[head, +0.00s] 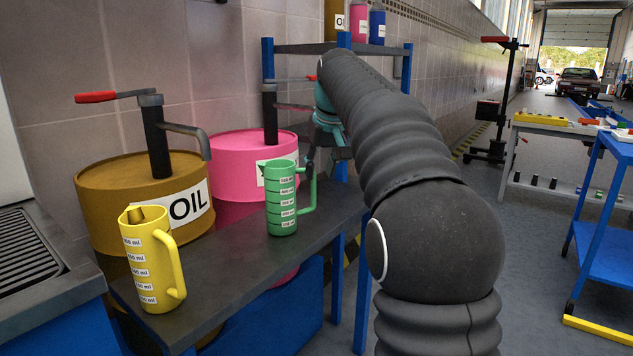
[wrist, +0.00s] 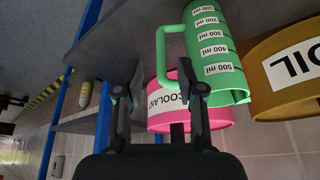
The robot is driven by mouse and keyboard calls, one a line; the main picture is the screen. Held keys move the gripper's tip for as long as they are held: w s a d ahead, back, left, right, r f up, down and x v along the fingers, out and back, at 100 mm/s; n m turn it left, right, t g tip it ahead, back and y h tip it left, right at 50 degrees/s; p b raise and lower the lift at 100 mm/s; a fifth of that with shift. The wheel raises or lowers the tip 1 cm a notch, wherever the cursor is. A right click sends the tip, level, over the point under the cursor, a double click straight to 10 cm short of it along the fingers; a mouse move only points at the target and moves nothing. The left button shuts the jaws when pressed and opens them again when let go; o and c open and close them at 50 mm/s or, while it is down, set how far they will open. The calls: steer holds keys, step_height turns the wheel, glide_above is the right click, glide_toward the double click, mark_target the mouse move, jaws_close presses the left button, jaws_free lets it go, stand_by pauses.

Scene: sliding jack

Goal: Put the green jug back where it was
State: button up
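The green jug (head: 282,208) stands upright on the dark bench top (head: 225,270), in front of the pink drum, with its handle to the right. In the wrist view the jug (wrist: 215,62) is at the upper right, with its handle (wrist: 161,55) towards my fingers. My gripper (head: 318,163) is at the handle side of the jug, near the top of the handle. In the wrist view my gripper (wrist: 160,80) is open, its fingers apart on either side of the handle bar. I cannot tell whether either finger touches it.
A yellow jug (head: 150,262) stands at the bench's front left. Behind are a brown oil drum (head: 110,200) and a pink coolant drum (head: 232,165), both with pumps. A blue-framed shelf (head: 300,48) holds bottles.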

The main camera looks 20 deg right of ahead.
steer(key=shift+v, duration=1.65)
steer(key=s+a+f, duration=0.2)
steer(key=s+f, duration=0.5)
steer(key=s, duration=0.4)
steer(key=s+a+f, duration=0.3)
steer(key=s+f, duration=0.5)
steer(key=s, duration=0.3)
steer(key=s+a+f+t, duration=0.1)
steer(key=s+a+f, duration=0.2)
steer(key=s+f, duration=0.5)
steer(key=s, duration=0.4)
steer(key=shift+a+r, duration=0.1)
